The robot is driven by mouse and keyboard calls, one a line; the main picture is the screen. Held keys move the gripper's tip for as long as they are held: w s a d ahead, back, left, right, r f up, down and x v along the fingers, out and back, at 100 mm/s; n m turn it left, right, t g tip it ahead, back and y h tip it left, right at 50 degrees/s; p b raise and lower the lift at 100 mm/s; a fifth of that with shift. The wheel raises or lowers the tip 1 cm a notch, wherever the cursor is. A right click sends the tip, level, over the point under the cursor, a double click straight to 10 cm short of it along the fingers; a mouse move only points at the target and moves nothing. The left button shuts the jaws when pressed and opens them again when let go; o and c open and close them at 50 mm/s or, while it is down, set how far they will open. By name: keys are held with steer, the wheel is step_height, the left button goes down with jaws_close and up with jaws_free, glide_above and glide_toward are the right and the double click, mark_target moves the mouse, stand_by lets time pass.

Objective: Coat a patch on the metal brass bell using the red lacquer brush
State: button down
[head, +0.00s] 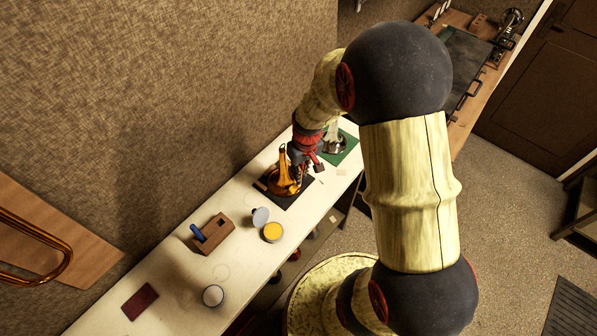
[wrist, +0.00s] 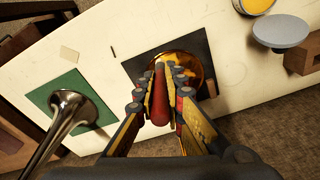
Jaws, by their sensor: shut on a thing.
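The brass bell (head: 283,183) stands upright, its flared end down on a dark mat (head: 304,197) on the white bench. In the wrist view the bell (wrist: 199,62) shows below my gripper, partly covered by the fingers. My gripper (wrist: 166,80) is shut on the red lacquer brush (wrist: 159,97), whose red handle shows between the fingers. The brush tip is hidden, so I cannot tell whether it touches the bell. In the head view my gripper (head: 303,160) is just right of and beside the bell.
A silver bell (wrist: 75,110) stands on a green mat (wrist: 54,93). A dark red mat (head: 139,301) lies bare.

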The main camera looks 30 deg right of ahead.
steer(key=shift+s+d+r+p, duration=0.25)
steer(key=shift+s+r+p, duration=0.45)
steer(key=shift+r, duration=0.25)
steer(key=shift+s+d+r+p, duration=0.25)
steer(key=shift+s+r+p, duration=0.2)
steer(key=shift+s+r, duration=0.45)
steer(key=shift+w+r, duration=0.1)
steer(key=shift+s+d+r+p, duration=0.2)
steer(key=shift+s+r+p, duration=0.25)
steer(key=shift+r, duration=0.1)
steer(key=shift+s+d+r+p, duration=0.15)
steer(key=shift+s+r+p, duration=0.2)
steer(key=shift+r, duration=0.2)
steer(key=shift+w+a+f+b, duration=0.3)
steer(key=shift+w+f+b, duration=0.45)
steer(key=shift+f, duration=0.25)
steer(key=shift+w+a+f+b, duration=0.25)
steer(key=shift+w+f+b, duration=0.5)
steer(key=shift+f, duration=0.25)
steer(key=shift+w+a+f+b, duration=0.3)
steer(key=shift+w+f+b, duration=0.45)
steer(key=shift+f, duration=0.25)
steer(key=shift+w+a+f+b, duration=0.15)
steer(key=shift+w+f+b, duration=0.25)
steer(key=shift+f, duration=0.15)
